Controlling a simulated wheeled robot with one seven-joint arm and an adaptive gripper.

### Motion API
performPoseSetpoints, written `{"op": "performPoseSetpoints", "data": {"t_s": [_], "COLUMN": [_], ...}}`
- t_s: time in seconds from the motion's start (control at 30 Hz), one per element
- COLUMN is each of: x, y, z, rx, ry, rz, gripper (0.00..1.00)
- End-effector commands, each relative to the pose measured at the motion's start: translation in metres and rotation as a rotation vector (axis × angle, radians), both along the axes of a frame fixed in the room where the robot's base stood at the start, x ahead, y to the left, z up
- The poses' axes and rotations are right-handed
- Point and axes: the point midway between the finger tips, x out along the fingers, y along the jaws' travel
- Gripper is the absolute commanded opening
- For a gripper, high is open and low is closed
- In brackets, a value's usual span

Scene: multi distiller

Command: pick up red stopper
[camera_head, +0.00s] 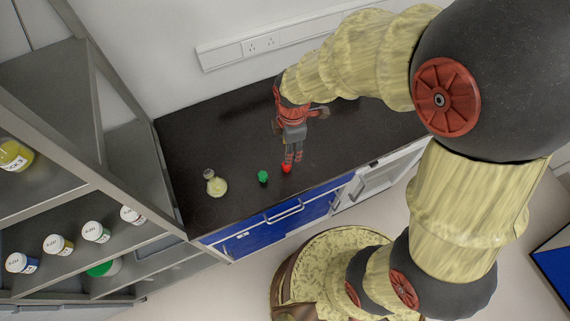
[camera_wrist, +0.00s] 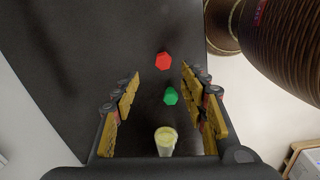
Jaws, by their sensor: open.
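The red stopper (camera_head: 287,169) stands on the dark bench top near its front edge. It also shows in the wrist view (camera_wrist: 163,61), just beyond the fingertips and between their lines. My gripper (camera_head: 292,156) points down from the arm, its tips close to the red stopper in the head view. In the wrist view my gripper (camera_wrist: 160,84) is open, with nothing held between the two yellow-padded fingers. The height of the tips above the bench is hard to tell.
A green stopper (camera_head: 263,176) stands left of the red one. A flask with pale yellow contents (camera_head: 216,184) is further left. A grey shelf (camera_head: 60,215) with several labelled jars stands at the left.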

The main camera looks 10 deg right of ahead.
Motion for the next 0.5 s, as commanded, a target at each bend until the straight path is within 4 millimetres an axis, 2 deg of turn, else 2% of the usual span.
{"op": "performPoseSetpoints", "data": {"t_s": [0.03, 0.1, 0.2, 0.5], "x": [-0.001, -0.001, -0.001, -0.002], "y": [0.006, 0.011, 0.015, 0.016], "z": [-0.013, -0.027, -0.040, -0.071], "rx": [-0.009, -0.016, -0.021, -0.024], "ry": [0.022, 0.040, 0.052, 0.059], "rz": [0.072, 0.154, 0.227, 0.257], "gripper": [0.44, 0.44, 0.44, 0.44]}}
